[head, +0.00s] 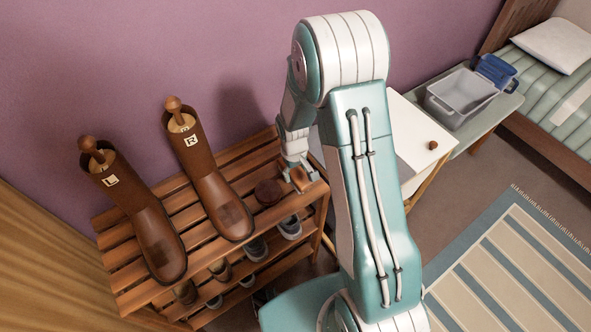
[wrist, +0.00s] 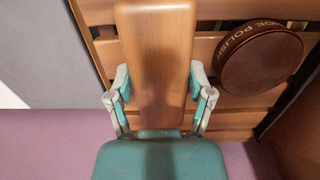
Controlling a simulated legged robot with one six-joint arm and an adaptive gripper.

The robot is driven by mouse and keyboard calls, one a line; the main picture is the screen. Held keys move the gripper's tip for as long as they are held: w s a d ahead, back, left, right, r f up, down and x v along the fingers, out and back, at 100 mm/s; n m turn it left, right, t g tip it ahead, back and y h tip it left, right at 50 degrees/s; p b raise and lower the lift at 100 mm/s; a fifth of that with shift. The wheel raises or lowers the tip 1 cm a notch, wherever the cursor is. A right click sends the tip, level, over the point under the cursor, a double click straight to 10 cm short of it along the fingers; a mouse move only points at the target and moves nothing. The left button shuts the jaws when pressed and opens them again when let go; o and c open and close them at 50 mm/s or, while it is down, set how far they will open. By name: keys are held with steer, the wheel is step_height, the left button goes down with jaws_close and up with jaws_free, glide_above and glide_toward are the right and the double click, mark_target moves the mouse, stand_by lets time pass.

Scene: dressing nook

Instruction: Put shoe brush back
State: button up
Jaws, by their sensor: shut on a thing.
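The shoe brush (head: 299,179) has a smooth, light brown wooden back. In the wrist view the brush (wrist: 156,50) points away from my palm, between my two fingers. My gripper (wrist: 158,84) is shut on it; in the head view my gripper (head: 298,171) is at the right end of the slatted wooden rack (head: 255,153). The brush is over or on the rack's top slats; I cannot tell whether it touches them. Its bristles are hidden. A round brown shoe polish tin (wrist: 261,60) lies on the slats beside the brush, also in the head view (head: 268,192).
Two brown boots, marked L (head: 150,232) and R (head: 216,190), stand on the rack's top. Several shoes (head: 254,248) sit below. A white table (head: 412,132), a grey bin (head: 460,98) and a striped rug (head: 520,262) are to the right.

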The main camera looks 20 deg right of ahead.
mark_target(294, 170)
steer(key=o, duration=1.2)
steer(key=shift+f, duration=0.1)
step_height(294, 170, up, 13)
steer(key=s+r+m+t, duration=0.25)
steer(key=s+r, duration=0.55)
steer(key=r, duration=0.6)
steer(key=shift+s+r+m+t, duration=0.2)
steer(key=shift+s+r+t, duration=0.6)
steer(key=shift+s, duration=1.3)
steer(key=shift+s+r+m+t, duration=0.15)
steer(key=shift+s+r+t, duration=0.2)
steer(key=shift+s+r, duration=1.3)
steer(key=shift+s+r+m+t, duration=0.2)
steer(key=shift+s+r+t, duration=0.35)
steer(key=shift+s, duration=2)
steer(key=shift+f, duration=0.1)
